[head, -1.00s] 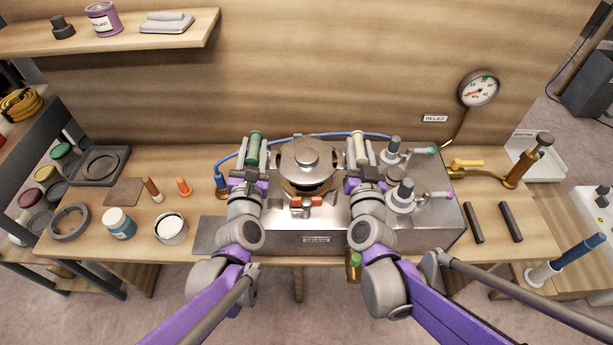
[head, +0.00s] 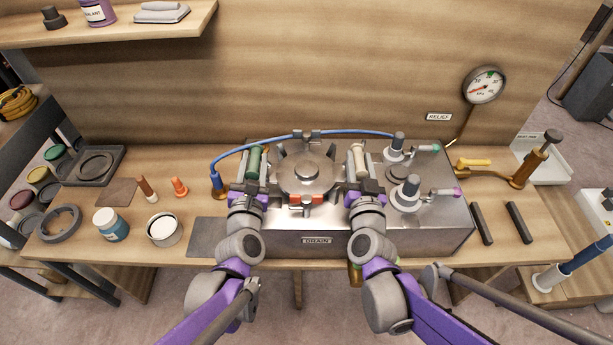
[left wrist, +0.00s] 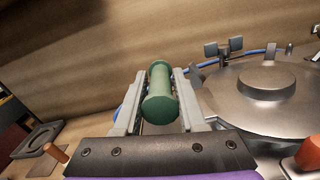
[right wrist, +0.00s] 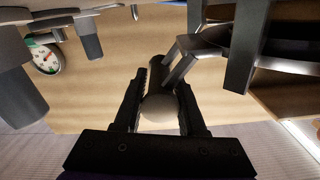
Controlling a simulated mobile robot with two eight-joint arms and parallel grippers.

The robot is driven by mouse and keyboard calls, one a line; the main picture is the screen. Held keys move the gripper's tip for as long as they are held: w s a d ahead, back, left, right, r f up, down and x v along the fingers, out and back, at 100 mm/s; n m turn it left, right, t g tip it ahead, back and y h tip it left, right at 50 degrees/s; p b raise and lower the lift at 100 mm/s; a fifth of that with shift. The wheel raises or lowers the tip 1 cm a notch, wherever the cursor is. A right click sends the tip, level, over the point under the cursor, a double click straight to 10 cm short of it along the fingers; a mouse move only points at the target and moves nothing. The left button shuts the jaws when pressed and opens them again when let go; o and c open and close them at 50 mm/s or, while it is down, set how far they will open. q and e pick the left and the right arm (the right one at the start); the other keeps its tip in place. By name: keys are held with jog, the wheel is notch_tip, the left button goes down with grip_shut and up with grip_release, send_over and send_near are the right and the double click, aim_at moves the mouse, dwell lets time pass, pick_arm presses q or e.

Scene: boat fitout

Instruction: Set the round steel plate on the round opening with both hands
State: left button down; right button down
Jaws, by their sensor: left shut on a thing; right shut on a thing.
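The round steel plate (head: 306,172) with a raised centre knob lies level over the steel tank's top in the head view. It covers the round opening, which is hidden; I cannot tell whether the plate touches the rim all round. My left gripper (head: 253,176) is shut on the green handle (head: 254,160) at the plate's left side. The left wrist view shows this green handle (left wrist: 160,95) between the fingers, with the plate (left wrist: 262,95) to its right. My right gripper (head: 360,178) is shut on the cream handle (head: 357,158) at the plate's right side; its end (right wrist: 158,108) shows in the right wrist view.
Clamps surround the plate, including a red-orange one (head: 304,199) in front. A blue hose (head: 290,137) arches behind. Two valves (head: 408,192) (head: 398,147) stand on the tank (head: 430,232) close to my right gripper. Cans and rings occupy the bench's left side.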

pick_arm(q)
jog(key=c, duration=0.8)
grip_release()
jog(key=shift+s+d+f, duration=0.1)
jog(key=shift+s+d, duration=0.05)
jog(key=shift+s, duration=0.05)
pick_arm(e)
jog(key=c, duration=0.8)
grip_release()
jog(key=shift+s+a+f, duration=0.15)
jog(key=shift+s+a, duration=0.05)
pick_arm(q)
jog(key=o, duration=0.3)
pick_arm(e)
jog(key=o, duration=0.3)
jog(key=shift+w+d, duration=0.1)
